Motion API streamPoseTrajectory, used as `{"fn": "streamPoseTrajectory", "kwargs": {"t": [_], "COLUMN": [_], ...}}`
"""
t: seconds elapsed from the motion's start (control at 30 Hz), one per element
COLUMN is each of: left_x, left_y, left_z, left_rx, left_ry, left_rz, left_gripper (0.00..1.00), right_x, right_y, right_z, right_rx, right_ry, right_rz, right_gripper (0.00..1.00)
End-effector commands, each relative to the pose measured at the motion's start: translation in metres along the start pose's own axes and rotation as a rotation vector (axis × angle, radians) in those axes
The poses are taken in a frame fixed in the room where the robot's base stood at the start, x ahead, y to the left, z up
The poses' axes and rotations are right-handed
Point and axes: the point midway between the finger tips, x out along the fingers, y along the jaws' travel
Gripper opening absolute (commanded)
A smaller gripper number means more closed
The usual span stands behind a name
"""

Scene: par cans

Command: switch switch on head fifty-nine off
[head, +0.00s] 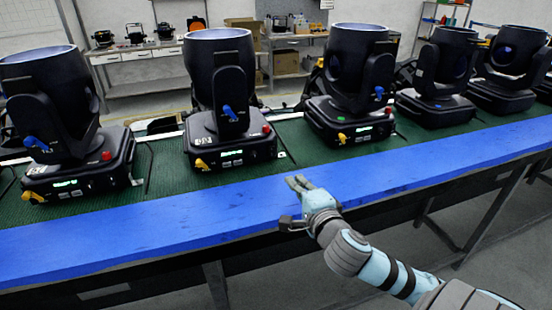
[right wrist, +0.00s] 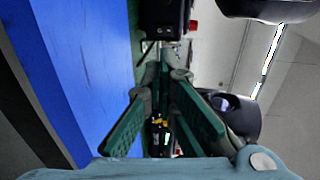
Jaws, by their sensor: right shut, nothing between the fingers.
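Several black moving-head lights stand in a row, each with a blue lever, a yellow part, a small lit green display and a red switch on its base. The nearest are a left light (head: 60,115), a middle light (head: 225,95) and a right light (head: 350,85). Their red switches show on the left (head: 106,155), middle (head: 266,129) and right (head: 388,111) bases. I cannot read which is fifty-nine. My right gripper (head: 297,183) is shut and empty above the blue edge, apart from the lights. In the right wrist view a red switch (right wrist: 193,25) shows on a black base.
The lights stand on a green mat (head: 165,180) behind a long blue table edge (head: 140,222). More lights (head: 440,75) stand to the right. Benches (head: 145,68) with equipment and cardboard boxes (head: 285,62) are at the back. The blue strip is clear.

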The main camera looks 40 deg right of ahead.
Motion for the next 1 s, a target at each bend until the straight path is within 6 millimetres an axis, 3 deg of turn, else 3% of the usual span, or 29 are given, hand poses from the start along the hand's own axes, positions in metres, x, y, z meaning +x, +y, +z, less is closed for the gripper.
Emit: {"fn": "streamPoseTrajectory", "kwargs": {"t": [0.17, 0.5, 0.7, 1.0], "left_x": [0.004, 0.011, 0.013, 0.013], "left_y": [0.0, 0.001, 0.001, 0.001], "left_z": [-0.003, -0.009, -0.008, -0.007], "left_rx": [0.0, -0.001, -0.001, -0.001], "left_ry": [0.004, 0.017, 0.015, 0.014], "left_rz": [0.0, 0.0, 0.0, 0.0], "left_gripper": [0.4, 0.4, 0.4, 0.4], "right_x": [0.02, 0.093, 0.127, 0.14], "right_y": [0.001, 0.0, 0.0, 0.0], "right_z": [0.0, 0.002, 0.003, 0.003], "right_rx": [0.003, 0.004, 0.003, -0.001], "right_ry": [0.001, -0.001, -0.004, -0.005], "right_rz": [-0.002, -0.002, 0.0, 0.001], "right_gripper": [0.0, 0.0, 0.0, 0.0]}}
